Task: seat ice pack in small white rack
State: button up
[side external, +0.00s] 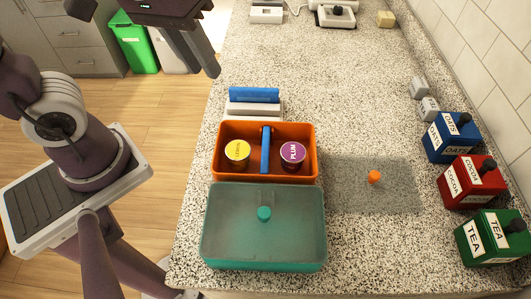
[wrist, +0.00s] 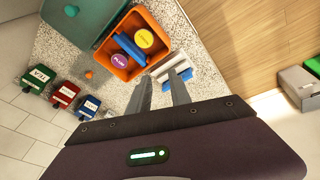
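The small white rack (side external: 253,109) stands on the counter just behind the orange bin. A blue slab (side external: 254,95) stands upright in or against it; I cannot tell how deep it sits. Another blue slab (side external: 266,150) stands across the middle of the orange bin (side external: 222,170); I cannot tell which blue piece is the ice pack. My gripper (side external: 203,73) is open and empty, raised high to the left of the rack. In the wrist view the fingertips (wrist: 160,78) appear close to the rack (wrist: 171,66) and its blue slab (wrist: 182,74), with nothing between them.
The orange bin holds a yellow-topped cup (side external: 237,151) and a purple-topped plum cup (side external: 292,152). A teal lidded box (side external: 225,240) stands in front. A grey mat with an orange knob (side external: 374,177) lies right. Blue, red and green canisters (side external: 470,180) line the wall.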

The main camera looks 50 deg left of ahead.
aim_at(266, 148)
jog(key=w+d+f+n+g, duration=0.1)
jog(key=d+f, duration=0.1)
jog(key=f, duration=0.1)
jog(key=w+d+f+n+g, duration=0.1)
jog(key=w+d+f+n, duration=0.1)
jog(key=d+f, duration=0.1)
jog(key=w+d+f+n+g, duration=0.1)
jog(key=w+d+f+n, duration=0.1)
jog(key=d+f, duration=0.1)
jog(key=shift+w+d+f+y, duration=0.15)
jog(key=shift+f+y, duration=0.25)
jog(key=shift+f, duration=0.05)
jog(key=f, duration=0.4)
jog(key=d+f, duration=0.1)
jog(key=f, duration=0.1)
jog(key=shift+s+f, duration=0.2)
jog(key=shift+f, duration=0.55)
grip_shut()
